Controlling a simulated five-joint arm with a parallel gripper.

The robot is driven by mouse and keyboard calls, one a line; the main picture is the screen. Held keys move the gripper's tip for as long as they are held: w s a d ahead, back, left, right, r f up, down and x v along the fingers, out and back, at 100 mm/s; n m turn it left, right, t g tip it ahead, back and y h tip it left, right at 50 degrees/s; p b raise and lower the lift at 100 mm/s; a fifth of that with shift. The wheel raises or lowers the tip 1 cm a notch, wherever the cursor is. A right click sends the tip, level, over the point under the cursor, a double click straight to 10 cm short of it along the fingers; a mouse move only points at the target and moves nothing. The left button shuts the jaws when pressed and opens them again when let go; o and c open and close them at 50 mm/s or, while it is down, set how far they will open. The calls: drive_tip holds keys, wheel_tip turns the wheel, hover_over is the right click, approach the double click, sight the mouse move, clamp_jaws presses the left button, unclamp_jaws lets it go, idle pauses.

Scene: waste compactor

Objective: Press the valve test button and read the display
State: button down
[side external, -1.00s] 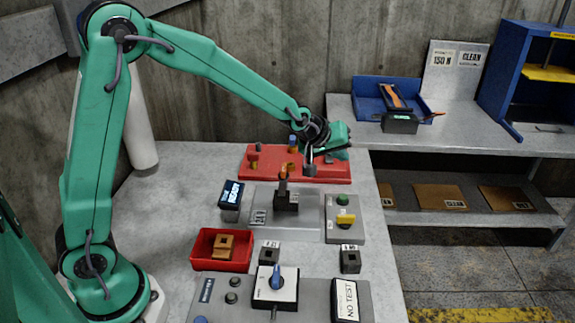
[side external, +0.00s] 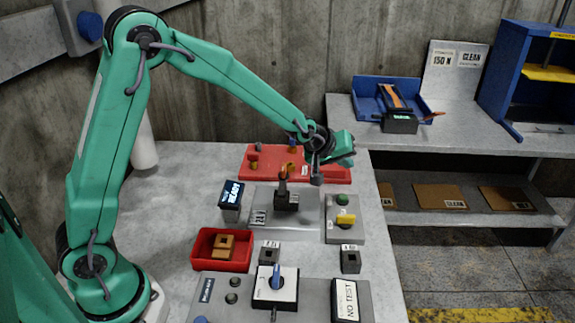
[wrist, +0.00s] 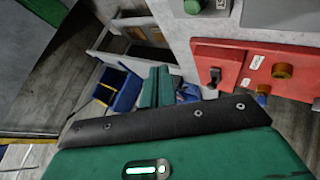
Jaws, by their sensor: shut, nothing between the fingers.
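My gripper (side external: 317,179) is shut and empty, above the table between the red panel and a grey control box (side external: 345,230). That box carries a green button (side external: 342,199) and a yellow knob (side external: 346,218). The green button also shows at the top of the wrist view (wrist: 193,6). A small dark display (side external: 232,193) reads READY. A white plate (side external: 345,300) at the front reads NO TEST. I cannot tell from the labels which button is the valve test button. My gripper appears apart from every button.
The red panel (side external: 258,175) with pegs lies behind. A valve-like fitting (side external: 284,195) stands mid-table. A red tray (side external: 203,262) holds a brown block. A front panel has a blue rotary switch (side external: 276,277) and dark buttons (side external: 232,298). A blue tray (side external: 365,107) sits on the bench at right.

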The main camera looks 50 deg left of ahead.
sight(340, 199)
drive_tip(key=shift+f, duration=3.85)
drive_tip(key=shift+f, duration=0.25)
drive_tip(key=shift+f, duration=0.2)
drive_tip(key=shift+f, duration=0.5)
drive_tip(key=shift+r, duration=0.1)
idle(0.5)
drive_tip(key=shift+r, duration=0.8)
drive_tip(key=shift+r, duration=0.15)
drive_tip(key=shift+r, duration=2.4)
